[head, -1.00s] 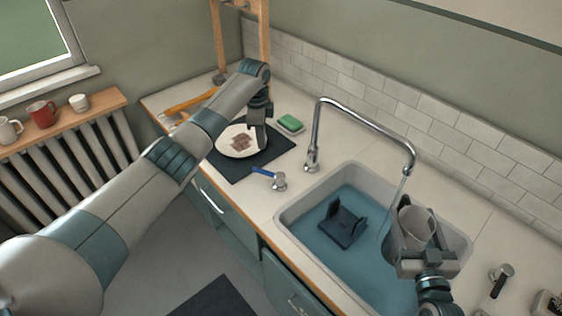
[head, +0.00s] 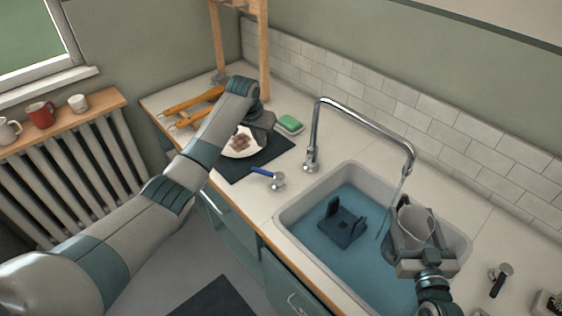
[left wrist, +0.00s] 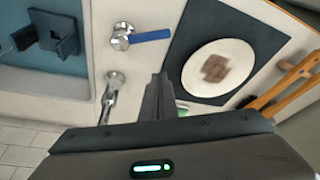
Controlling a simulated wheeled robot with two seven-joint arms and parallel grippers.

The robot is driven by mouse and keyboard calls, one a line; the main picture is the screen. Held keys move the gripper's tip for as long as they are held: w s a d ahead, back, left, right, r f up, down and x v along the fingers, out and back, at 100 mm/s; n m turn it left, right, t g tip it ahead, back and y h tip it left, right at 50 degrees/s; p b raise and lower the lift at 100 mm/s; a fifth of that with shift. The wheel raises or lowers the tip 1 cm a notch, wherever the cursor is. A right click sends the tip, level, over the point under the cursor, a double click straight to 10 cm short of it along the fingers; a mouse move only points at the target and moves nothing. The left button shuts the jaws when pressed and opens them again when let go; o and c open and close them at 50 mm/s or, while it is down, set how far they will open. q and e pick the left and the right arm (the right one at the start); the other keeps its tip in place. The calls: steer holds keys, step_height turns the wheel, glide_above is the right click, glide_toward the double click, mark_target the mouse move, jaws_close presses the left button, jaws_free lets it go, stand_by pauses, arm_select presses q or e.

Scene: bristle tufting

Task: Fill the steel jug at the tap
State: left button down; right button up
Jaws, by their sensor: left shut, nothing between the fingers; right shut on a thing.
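The steel jug (head: 417,226) is in my right gripper (head: 424,262), which is shut on it over the right part of the sink. Its open mouth faces up beneath the outlet of the tap (head: 352,105). A thin pale streak runs down from the outlet beside the jug; I cannot tell whether it enters it. The blue tap lever (head: 262,172) on its metal base also shows in the left wrist view (left wrist: 150,36). My left gripper (head: 266,136) is shut and empty over the dark mat; in the left wrist view its fingers (left wrist: 158,82) are apart from the lever.
A basin (head: 300,236) holds bluish water and a dark stand (head: 342,222). A plate (head: 240,152) with brown food lies on the dark mat (head: 232,176). A green sponge (head: 290,123) and an orange wooden object (head: 192,101) are nearby. Another metal fitting (head: 501,277) stands at the right.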

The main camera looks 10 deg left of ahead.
mark_target(267, 173)
arm_select(q)
steer(key=shift+w+f, duration=0.1)
steer(key=shift+f, duration=0.05)
stand_by(0.3)
steer(key=shift+x, duration=4.9)
steer(key=shift+s+a, duration=0.15)
steer(key=shift+s, duration=0.85)
steer(key=shift+s+a, duration=0.15)
steer(key=shift+s, duration=0.85)
